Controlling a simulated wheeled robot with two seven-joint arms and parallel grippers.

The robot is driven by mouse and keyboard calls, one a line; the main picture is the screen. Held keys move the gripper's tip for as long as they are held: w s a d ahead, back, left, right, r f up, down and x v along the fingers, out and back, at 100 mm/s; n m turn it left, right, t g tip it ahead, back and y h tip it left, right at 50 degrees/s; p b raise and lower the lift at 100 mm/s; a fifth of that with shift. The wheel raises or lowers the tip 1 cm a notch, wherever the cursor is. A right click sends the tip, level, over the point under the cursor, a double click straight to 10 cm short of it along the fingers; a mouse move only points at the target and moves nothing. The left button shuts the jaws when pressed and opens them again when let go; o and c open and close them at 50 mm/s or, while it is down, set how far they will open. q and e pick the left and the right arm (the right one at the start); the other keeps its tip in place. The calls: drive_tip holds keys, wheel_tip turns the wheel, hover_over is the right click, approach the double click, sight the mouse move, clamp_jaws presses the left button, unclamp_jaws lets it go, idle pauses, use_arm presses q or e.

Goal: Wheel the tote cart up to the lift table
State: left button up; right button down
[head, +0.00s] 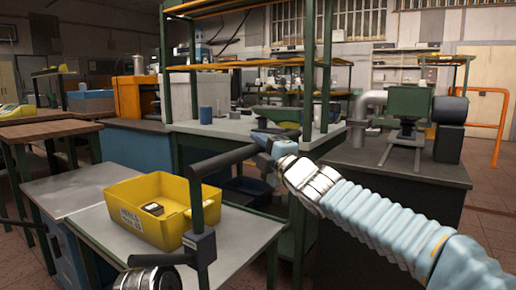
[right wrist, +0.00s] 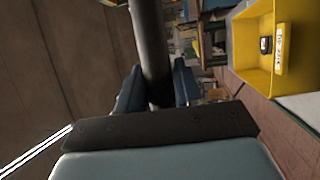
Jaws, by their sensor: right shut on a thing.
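The tote cart (head: 242,232) has a grey top, and a yellow tote (head: 125,207) with a white label and a small dark item inside stands on it. A dark handle (head: 222,160) rises on a post at the cart's near side. My right gripper (head: 266,141) is shut on the handle; in the right wrist view its blue fingers (right wrist: 157,88) are on both sides of the dark bar (right wrist: 150,45). A silver wrist part of my left arm shows at the bottom edge; its fingers cannot be made out. A grey-topped table with a blue side (head: 78,190), apparently the lift table, stands left of the cart, close to it.
A green-framed workbench (head: 228,128) with shelves stands behind the cart. A dark bench (head: 405,165) with a green machine (head: 408,103) is at the right. A wooden-topped table (head: 45,130) is at the far left. Tiled floor shows at the far right.

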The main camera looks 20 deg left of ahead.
drive_tip(key=shift+s+a, duration=0.15)
drive_tip(key=shift+a, duration=0.15)
drive_tip(key=c, duration=1.1)
unclamp_jaws()
drive_tip(key=shift+o, duration=1.1)
drive_tip(key=shift+a+f, duration=0.1)
drive_tip(key=shift+a, duration=0.15)
drive_tip(key=shift+o, duration=0.2)
drive_tip(key=shift+d, duration=0.3)
drive_tip(key=b+v, duration=0.3)
drive_tip(key=v, duration=1)
drive_tip(key=shift+d+b, duration=0.2)
drive_tip(key=shift+b, duration=0.2)
drive_tip(key=shift+s, duration=0.1)
